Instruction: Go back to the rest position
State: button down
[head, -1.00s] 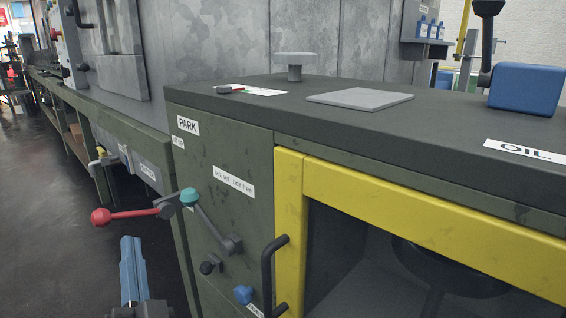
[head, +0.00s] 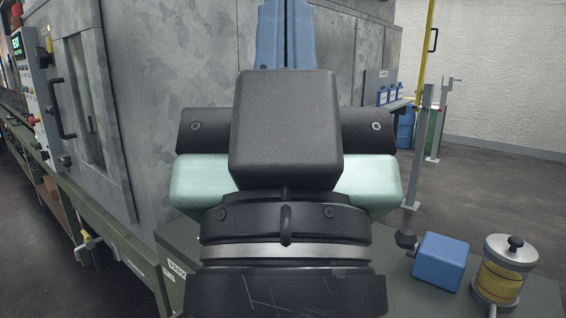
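My gripper (head: 285,35) is raised upright at the centre of the head view, close to the camera. Its two blue fingers point up and lie side by side, with only a thin dark seam between them. Their tips run past the top edge of the picture. The fingers look shut, and nothing shows between the parts in view. The dark gripper body and my wrist hide the middle of the scene, including most of the green bench top (head: 390,295).
A blue block (head: 440,262) and a clear jar with yellow contents (head: 503,275) stand on the bench at lower right. A grey machine wall (head: 165,90) rises behind. A control panel (head: 38,85) is at left. Floor (head: 480,190) is open at right.

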notch_tip(320, 180, up, 33)
jog(key=p, duration=3)
jog(key=shift+p, duration=0.4)
